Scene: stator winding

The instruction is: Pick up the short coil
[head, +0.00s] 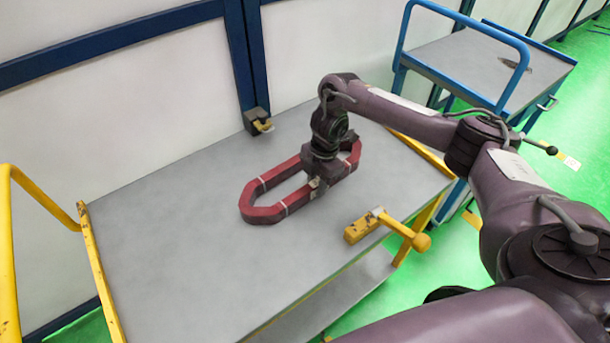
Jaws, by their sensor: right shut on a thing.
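The short coil (262,214) is a red elongated loop with thin white bands. It lies flat on the grey top of the yellow-framed cart, or very close to it. My right gripper (315,184) comes down from above at the coil's right part and is shut on the coil's near side. The wrist hides part of the coil's far side. My left gripper is not in the head view.
The grey cart top (180,240) has free room left of and in front of the coil. A yellow mallet-like tool (385,226) lies near the right front edge. A small dark object (257,121) stands at the back edge. A blue cart (470,62) stands at the back right.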

